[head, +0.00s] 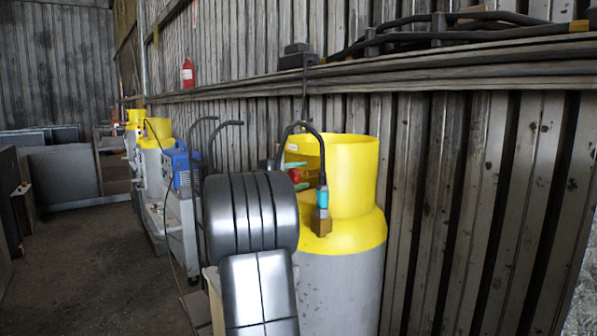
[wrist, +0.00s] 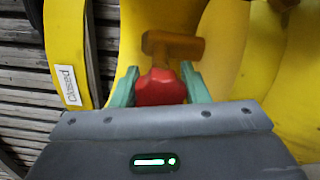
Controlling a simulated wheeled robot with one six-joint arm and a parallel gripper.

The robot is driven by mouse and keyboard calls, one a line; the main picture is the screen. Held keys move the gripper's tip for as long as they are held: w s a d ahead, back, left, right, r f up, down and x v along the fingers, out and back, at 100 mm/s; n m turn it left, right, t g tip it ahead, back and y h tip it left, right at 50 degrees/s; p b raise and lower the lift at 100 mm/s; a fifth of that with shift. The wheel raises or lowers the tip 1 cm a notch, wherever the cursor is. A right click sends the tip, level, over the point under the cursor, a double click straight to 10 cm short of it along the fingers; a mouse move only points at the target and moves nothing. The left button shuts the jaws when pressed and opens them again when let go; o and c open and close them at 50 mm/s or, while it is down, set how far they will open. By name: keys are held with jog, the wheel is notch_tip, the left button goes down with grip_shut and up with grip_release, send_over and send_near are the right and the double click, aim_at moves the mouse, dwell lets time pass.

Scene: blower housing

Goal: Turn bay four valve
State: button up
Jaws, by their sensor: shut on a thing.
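A red valve knob (wrist: 161,88) sits on a brass-brown valve body (wrist: 183,46) inside the yellow collar (head: 350,175) of a grey gas cylinder (head: 340,290). My gripper (wrist: 161,86) has its green fingers on both sides of the knob and is shut on it. In the head view, the knob (head: 294,175) and a green fingertip show small at the collar's left opening, partly hidden. A label (wrist: 68,86) on the yellow collar, seen sideways at left in the wrist view, appears to read "Closed".
A black hose (head: 295,126) with a blue-green connector (head: 322,198) hangs at the collar's front. A corrugated wall (head: 480,200) with a ledge stands close behind. More yellow-topped cylinders (head: 155,150) and a blue machine (head: 182,165) stand farther left. Open floor (head: 85,255) lies at left.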

jog(key=shift+n+p, duration=0.8)
jog(key=shift+n, duration=0.7)
jog(key=o, duration=1)
jog(key=shift+c, duration=0.2)
jog(key=shift+a, duration=0.15)
jog(key=b+v, duration=0.2)
jog(key=v, duration=1.1)
jog(key=shift+s+a+b, duration=0.25)
jog(key=shift+b, duration=0.05)
